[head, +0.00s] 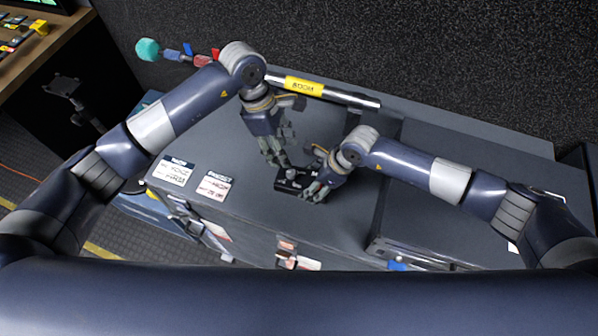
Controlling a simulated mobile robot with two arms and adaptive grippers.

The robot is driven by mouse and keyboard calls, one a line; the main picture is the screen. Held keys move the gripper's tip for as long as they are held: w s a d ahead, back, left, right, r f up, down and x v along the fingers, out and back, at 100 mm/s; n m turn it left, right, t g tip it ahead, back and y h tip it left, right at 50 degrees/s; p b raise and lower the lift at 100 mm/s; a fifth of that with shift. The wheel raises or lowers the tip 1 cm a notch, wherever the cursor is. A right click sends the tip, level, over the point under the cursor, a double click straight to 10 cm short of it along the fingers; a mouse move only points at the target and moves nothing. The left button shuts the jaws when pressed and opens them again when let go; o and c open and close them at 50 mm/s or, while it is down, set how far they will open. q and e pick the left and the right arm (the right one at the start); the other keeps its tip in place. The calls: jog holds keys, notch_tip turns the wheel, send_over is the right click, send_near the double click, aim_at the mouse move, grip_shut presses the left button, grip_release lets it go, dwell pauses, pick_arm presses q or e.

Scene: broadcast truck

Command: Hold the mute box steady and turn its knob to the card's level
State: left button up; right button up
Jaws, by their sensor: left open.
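The mute box (285,185) is a small black box lying on the grey bench top, with a pale round knob (291,173) on it. Its right end is hidden by my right gripper (316,190), which is at that end; I cannot tell whether its fingers are closed on the box. My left gripper (279,161) is open, with its fingertips pointing down at the box's far-left side, close to the knob. Two printed cards, one on the left (174,171) and one on the right (214,185), lie at the bench's left front; their print is too small to read.
A pole with a yellow BOOM label (303,86) lies across the back of the bench. A teal ball (147,49) and coloured pieces are beyond its left end. A dark speckled wall (400,50) closes the back. The bench top between cards and box is clear.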

aim_at(291, 173)
pick_arm(q)
jog(key=f+y, duration=0.1)
jog(key=f, duration=0.2)
jog(key=d+f+y, duration=0.1)
jog(key=f, duration=0.2)
jog(key=d+f+m, duration=0.1)
jog(key=f, duration=0.3)
jog(key=shift+s+t+y, duration=0.1)
jog(key=shift+t+y, duration=0.3)
jog(key=shift+c, duration=0.2)
grip_shut()
